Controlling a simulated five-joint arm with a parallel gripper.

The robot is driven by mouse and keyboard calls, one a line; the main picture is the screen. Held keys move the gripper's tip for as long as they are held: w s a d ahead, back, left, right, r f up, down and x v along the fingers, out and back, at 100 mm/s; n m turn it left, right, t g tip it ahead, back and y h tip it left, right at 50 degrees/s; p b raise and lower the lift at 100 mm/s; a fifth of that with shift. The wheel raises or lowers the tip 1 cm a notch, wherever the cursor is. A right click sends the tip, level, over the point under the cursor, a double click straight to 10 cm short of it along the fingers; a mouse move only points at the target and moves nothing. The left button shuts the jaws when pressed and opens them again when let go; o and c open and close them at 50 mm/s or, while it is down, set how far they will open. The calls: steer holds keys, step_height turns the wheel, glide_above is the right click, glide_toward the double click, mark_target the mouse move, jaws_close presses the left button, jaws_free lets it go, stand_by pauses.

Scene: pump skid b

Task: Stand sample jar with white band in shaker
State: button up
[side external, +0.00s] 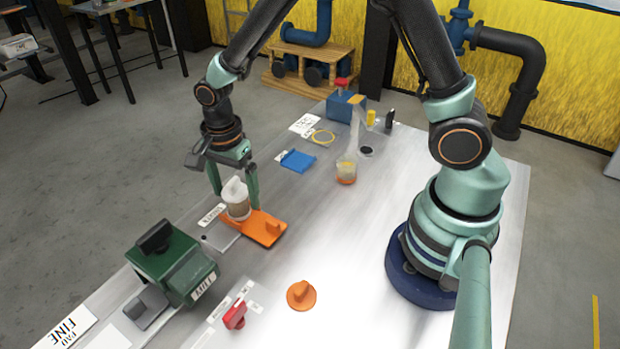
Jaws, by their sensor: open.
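A pale, translucent jar with a whitish band (237,200) stands roughly upright at the left end of an orange-and-grey device (267,231), which bears a small label and may be the shaker. I cannot tell whether the jar is seated in a holder, since its base is partly unclear. My gripper (233,190) points down with its fingers open on either side of the jar. A second jar, with an orange band (346,171), stands farther back on the table.
A green machine (170,262) stands at the front left. An orange knob (301,295) and a red part (235,316) lie in front. A blue tray (297,160), yellow ring (322,136) and blue box (345,106) are farther back. The middle of the table (340,235) is clear.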

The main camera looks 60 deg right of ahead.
step_height(320, 180, up, 9)
steer(key=shift+r, duration=0.1)
steer(key=shift+d+r, duration=0.15)
steer(key=shift+r, duration=0.4)
steer(key=s+d+r+n+t, duration=0.5)
steer(key=s+d+r+n, duration=0.4)
steer(key=n, duration=0.7)
steer(key=shift+s+r+t, duration=0.2)
steer(key=shift+s+t, duration=0.05)
steer(key=shift+t, duration=0.05)
